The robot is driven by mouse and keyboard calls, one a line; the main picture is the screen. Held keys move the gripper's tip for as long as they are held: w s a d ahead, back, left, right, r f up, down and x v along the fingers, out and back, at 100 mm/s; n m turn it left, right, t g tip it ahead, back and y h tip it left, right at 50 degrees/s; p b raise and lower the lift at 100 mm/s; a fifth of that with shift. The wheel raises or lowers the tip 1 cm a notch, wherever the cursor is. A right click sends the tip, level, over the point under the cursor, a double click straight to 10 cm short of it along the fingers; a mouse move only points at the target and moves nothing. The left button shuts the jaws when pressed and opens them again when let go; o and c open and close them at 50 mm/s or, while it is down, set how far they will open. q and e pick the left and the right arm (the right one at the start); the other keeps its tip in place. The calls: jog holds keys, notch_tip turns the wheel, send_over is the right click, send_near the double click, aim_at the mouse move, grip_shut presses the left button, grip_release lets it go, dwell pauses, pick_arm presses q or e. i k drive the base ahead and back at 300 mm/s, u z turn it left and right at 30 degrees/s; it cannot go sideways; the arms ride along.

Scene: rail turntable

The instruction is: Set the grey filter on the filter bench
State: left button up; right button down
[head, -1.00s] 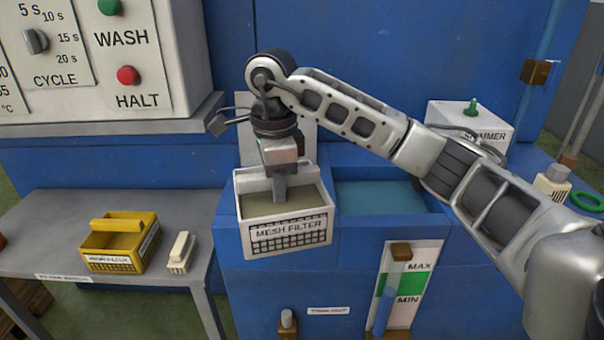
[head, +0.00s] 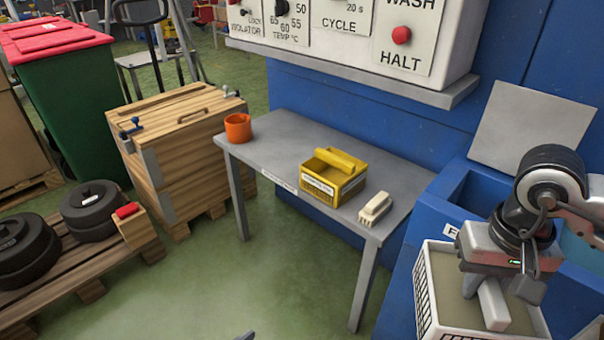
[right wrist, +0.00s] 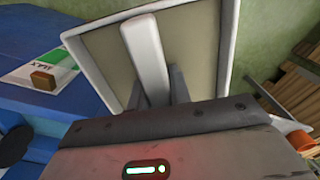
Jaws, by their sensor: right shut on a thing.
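The grey filter (head: 433,290) is a pale box with a dark mesh side, a tan inside and a bar handle. It is at the lower right of the head view, partly cut off by the bottom edge. My right gripper (head: 498,285) is shut on its handle from above. In the right wrist view the filter's handle (right wrist: 146,55) sits between the fingers, with the frame around it. The filter bench (head: 290,140) is the grey table left of the filter, apart from it.
On the bench are a yellow filter (head: 322,190), a pale brush (head: 376,207) and an orange mug (head: 238,128). The bench top between mug and yellow filter is clear. The blue machine (head: 412,235) stands right, with the control box (head: 350,65) overhanging behind.

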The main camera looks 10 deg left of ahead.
aim_at(278, 157)
jog(key=z, duration=0.65)
jog(key=k, duration=0.2)
jog(key=u, duration=1.95)
jog(key=i, duration=2.05)
jog(key=z, duration=0.7)
